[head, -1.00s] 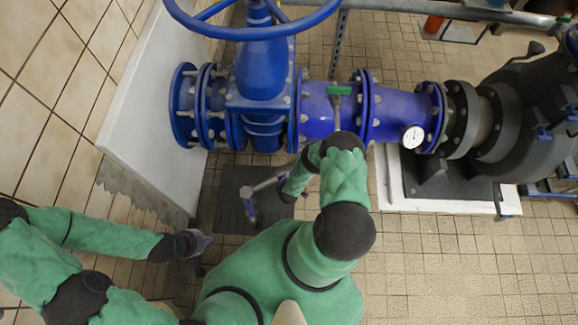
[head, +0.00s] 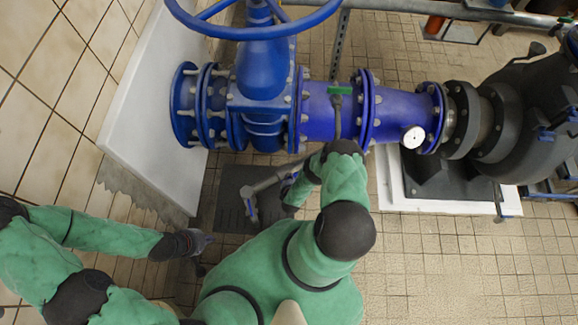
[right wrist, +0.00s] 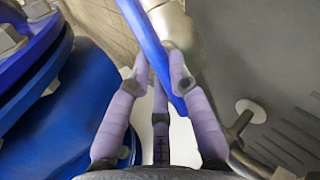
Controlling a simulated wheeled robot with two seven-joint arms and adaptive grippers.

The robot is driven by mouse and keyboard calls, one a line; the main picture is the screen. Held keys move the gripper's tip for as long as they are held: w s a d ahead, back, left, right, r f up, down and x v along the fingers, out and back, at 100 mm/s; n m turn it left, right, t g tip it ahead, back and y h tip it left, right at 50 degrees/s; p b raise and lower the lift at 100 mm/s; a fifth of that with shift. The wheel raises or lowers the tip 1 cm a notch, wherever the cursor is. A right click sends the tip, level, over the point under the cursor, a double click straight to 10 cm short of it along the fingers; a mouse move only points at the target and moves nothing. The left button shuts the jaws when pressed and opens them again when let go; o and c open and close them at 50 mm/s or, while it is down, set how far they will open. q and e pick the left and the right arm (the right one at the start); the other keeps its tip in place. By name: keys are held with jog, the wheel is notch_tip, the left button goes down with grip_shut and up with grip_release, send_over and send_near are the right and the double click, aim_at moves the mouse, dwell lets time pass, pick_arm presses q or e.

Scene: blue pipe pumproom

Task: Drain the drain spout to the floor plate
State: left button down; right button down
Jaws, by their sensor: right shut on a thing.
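The drain spout (head: 268,182) is a grey metal pipe below the blue main pipe; its end hangs over the dark floor plate (head: 230,218). The slotted plate also shows at the right of the right wrist view (right wrist: 290,125). My right gripper (right wrist: 162,90) is shut on a flat blue lever (right wrist: 150,40), its fingers on both sides of it. Metal pipework (right wrist: 175,25) lies behind the lever. In the head view my right forearm hides much of the lever and hand. My left gripper (head: 203,243) hangs empty left of the plate; its finger opening is unclear.
The blue main pipe (head: 320,108) with a green handle (head: 339,90) and a gauge (head: 413,138) runs across. A blue handwheel (head: 255,30) stands above it. A white slab (head: 155,120) is at the left, a dark pump (head: 530,110) at the right. The tiled floor at lower right is clear.

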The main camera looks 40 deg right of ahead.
jog(key=shift+w+d+r, duration=0.1)
jog(key=shift+d, duration=0.2)
jog(key=c, duration=1.1)
grip_release()
jog(key=shift+c, duration=0.2)
jog(key=shift+a, duration=0.1)
jog(key=shift+a, duration=0.1)
jog(key=v, duration=1.2)
